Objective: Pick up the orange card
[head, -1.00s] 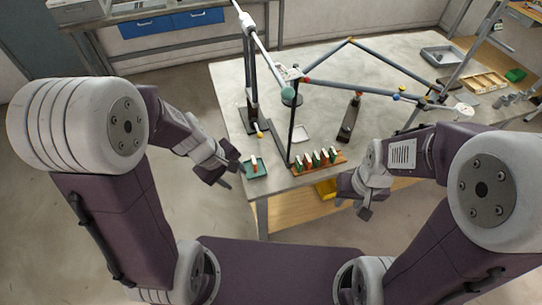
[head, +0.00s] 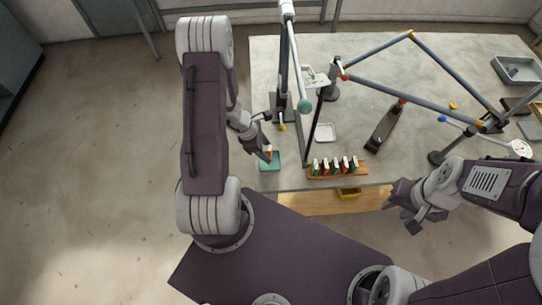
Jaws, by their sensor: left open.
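A small orange card (head: 268,150) stands in a green holder (head: 270,167) at the table's front left edge. Its lower part is partly hidden by a finger. My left gripper (head: 267,136) is open, just beside and behind the card in the picture, with one finger close to it. I cannot tell whether that finger touches the card. My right gripper (head: 398,216) is open and empty, off the table's front edge at the right.
A wooden rack (head: 352,172) with several upright cards stands right of the green holder. Behind are a dark post on a stand (head: 307,145), blue-grey frame bars (head: 385,90) and a small white tray (head: 324,132). A grey tray (head: 518,70) lies far right.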

